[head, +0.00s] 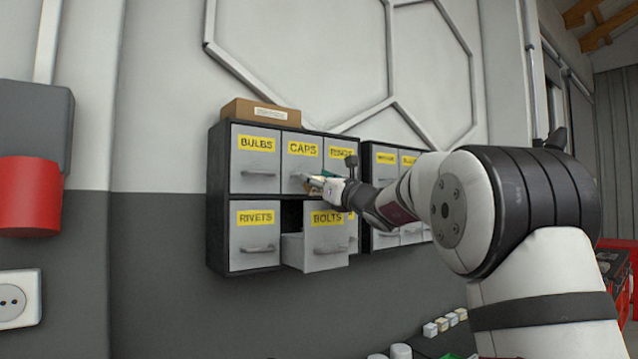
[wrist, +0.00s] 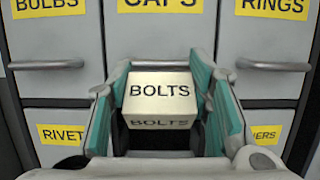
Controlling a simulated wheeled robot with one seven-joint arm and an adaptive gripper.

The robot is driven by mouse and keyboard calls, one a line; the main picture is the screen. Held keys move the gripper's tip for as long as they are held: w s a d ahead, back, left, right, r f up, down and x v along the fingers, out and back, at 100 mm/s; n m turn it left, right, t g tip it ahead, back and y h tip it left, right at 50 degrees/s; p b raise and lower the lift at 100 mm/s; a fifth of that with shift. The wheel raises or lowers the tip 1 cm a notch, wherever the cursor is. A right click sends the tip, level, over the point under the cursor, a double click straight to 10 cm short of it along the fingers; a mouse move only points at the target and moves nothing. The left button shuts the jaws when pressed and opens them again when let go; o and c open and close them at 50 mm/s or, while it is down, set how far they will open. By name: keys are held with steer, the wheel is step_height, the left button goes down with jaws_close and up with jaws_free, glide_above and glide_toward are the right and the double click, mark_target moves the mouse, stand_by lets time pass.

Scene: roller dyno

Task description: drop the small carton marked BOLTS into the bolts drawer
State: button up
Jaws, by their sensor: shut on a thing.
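The small pale carton marked BOLTS (wrist: 160,92) is between the teal-padded fingers of my gripper (wrist: 162,105) in the wrist view, and the gripper is shut on it. In the head view my gripper (head: 322,186) is in front of the cabinet, just above the pulled-out bolts drawer (head: 318,252). That drawer is in the lower row, labelled BOLTS, and stands open. The carton is mostly hidden by my gripper in the head view. The inside of the drawer is mostly hidden behind its front.
The dark cabinet (head: 216,235) hangs on the wall with shut drawers: BULBS (head: 256,158), CAPS (head: 302,165) and RIVETS (head: 254,248). A brown box (head: 262,113) lies on top. A second drawer unit (head: 385,162) stands to the right, partly behind my arm. Small cartons (head: 445,322) lie below.

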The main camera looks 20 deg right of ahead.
steer(key=o, duration=1.3)
steer(key=shift+s, duration=0.1)
steer(key=s+d+r+p, duration=0.2)
steer(key=s+p, duration=0.2)
steer(key=s, duration=0.5)
steer(key=shift+s, duration=0.35)
